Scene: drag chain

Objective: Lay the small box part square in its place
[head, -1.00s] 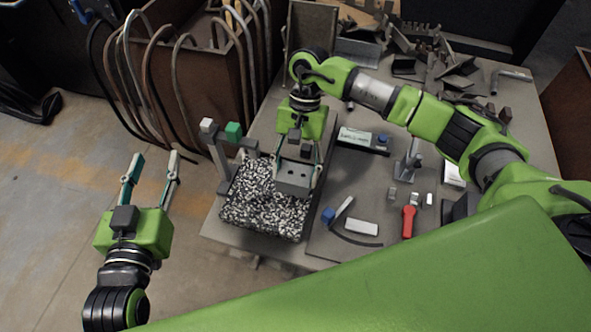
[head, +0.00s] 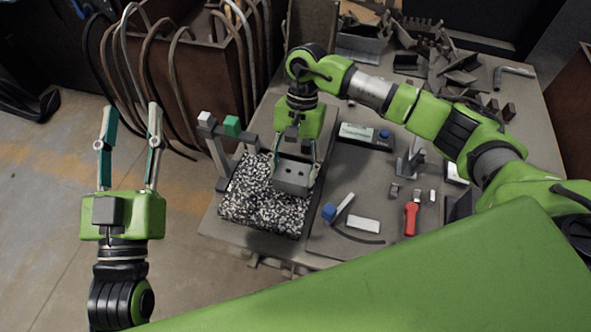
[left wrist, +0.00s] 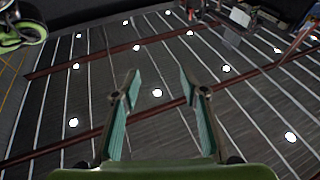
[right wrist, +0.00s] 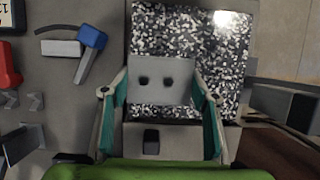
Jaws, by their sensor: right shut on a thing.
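The small box part is a grey block (head: 294,178) with two dark holes in its face. My right gripper (head: 297,163) is shut on it, one finger on each side. The block is at the right part of a black-and-white speckled slab (head: 262,208); I cannot tell whether it touches the slab. In the right wrist view the block (right wrist: 160,82) sits between the teal finger pads, in front of the speckled slab (right wrist: 180,25). My left gripper (head: 132,107) is open and empty, left of the table, over the floor. It also shows open in the left wrist view (left wrist: 158,75).
A grey stand (head: 218,155) with a green cube (head: 232,126) rises at the slab's left. Right of the slab lie a blue-headed hammer (head: 337,208), a white block (head: 363,224) and a red-handled tool (head: 411,219). Metal scraps (head: 465,80) crowd the table's back.

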